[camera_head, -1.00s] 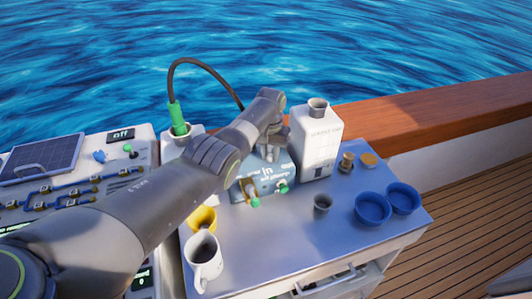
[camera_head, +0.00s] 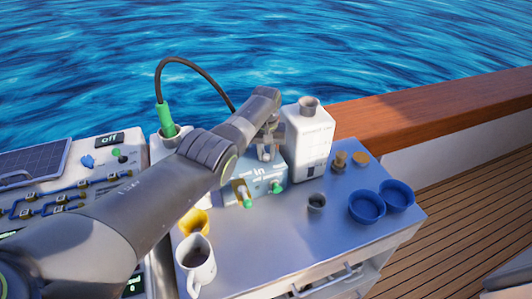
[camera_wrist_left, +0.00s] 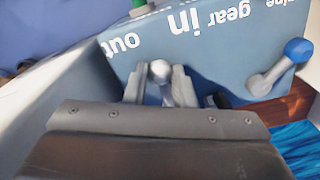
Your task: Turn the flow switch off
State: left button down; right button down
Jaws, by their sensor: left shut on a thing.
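My left gripper (camera_head: 266,152) is at the top of the blue-grey control box (camera_head: 254,184). In the left wrist view its fingers (camera_wrist_left: 160,80) are shut on a lever with a white ball knob (camera_wrist_left: 160,70), beside the printed words "gear", "in" and "out". A second lever with a blue knob (camera_wrist_left: 298,50) stands apart to the right there. A blue knob (camera_head: 87,161) and a green knob (camera_head: 117,152) sit on the left panel, near a display (camera_head: 110,139) reading "off". I cannot tell which control is the flow switch. My right gripper is out of view.
A cable (camera_head: 207,68) arches behind my arm.

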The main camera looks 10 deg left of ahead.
aim_at(266, 154)
pick_arm(q)
jog(key=c, duration=1.2)
grip_release()
jog(key=shift+r, duration=0.15)
jog(key=shift+r, duration=0.3)
notch_tip(266, 154, up, 6)
jog(key=shift+f+p, duration=0.2)
jog(key=shift+p, duration=0.5)
notch_tip(266, 154, up, 11)
jog(key=b, duration=0.2)
jog(key=shift+r, duration=0.1)
